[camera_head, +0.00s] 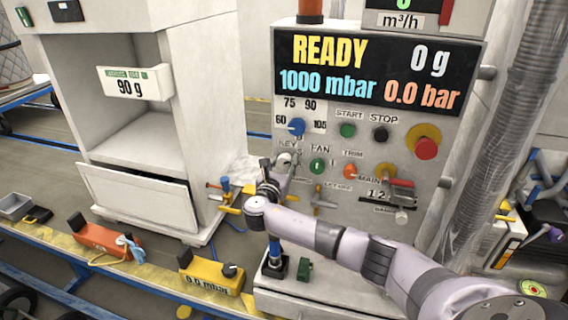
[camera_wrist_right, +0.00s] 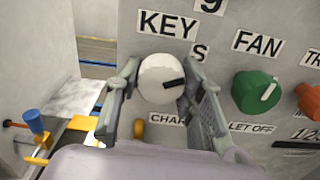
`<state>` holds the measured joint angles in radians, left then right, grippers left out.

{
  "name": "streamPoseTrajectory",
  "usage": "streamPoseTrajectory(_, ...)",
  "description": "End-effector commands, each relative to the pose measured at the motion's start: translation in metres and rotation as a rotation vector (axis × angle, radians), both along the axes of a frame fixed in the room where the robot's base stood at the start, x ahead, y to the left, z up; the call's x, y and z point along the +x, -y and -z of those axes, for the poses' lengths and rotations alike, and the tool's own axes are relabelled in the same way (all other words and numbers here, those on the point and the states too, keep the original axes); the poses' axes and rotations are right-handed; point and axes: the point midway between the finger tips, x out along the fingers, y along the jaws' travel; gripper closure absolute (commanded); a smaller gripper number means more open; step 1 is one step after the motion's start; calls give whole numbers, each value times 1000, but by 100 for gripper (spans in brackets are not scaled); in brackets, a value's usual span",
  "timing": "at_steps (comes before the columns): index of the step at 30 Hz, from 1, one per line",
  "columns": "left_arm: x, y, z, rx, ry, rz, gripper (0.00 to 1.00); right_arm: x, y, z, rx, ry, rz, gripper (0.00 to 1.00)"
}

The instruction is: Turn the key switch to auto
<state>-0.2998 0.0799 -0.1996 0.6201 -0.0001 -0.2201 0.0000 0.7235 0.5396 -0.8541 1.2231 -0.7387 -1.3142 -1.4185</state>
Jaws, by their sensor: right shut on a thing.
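The key switch (camera_wrist_right: 158,72) is a round pale knob with a black mark pointing right and slightly up, below the "KEY" label (camera_wrist_right: 167,24) in the right wrist view. My right gripper (camera_wrist_right: 163,84) has one finger on each side of the knob and is shut on it. In the head view my right gripper (camera_head: 275,175) is at the left edge of the panel and partly hides the switch. I see no readable auto mark; a finger covers part of the lettering beside the knob. My left gripper is not in view.
The green fan knob (camera_wrist_right: 256,91) is close to the right finger. The blue selector (camera_head: 296,127) is above, and the red emergency button (camera_head: 426,148) is at the right. Blue and yellow valves (camera_head: 226,190) stick out left of the panel. A white cabinet (camera_head: 190,110) stands further left.

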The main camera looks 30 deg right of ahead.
Motion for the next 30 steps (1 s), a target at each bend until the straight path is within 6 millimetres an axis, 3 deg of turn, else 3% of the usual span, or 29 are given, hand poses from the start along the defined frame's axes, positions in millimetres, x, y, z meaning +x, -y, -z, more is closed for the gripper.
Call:
streamPoseTrajectory(6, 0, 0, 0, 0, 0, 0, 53, 0, 0, 1, 1, -2, 1, 92)
streamPoseTrajectory(17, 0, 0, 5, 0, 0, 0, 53, -1, 0, 4, 37, 38, 2, 92)
streamPoseTrajectory(30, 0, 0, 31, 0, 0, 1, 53, 0, -2, 7, 261, 296, 1, 92)
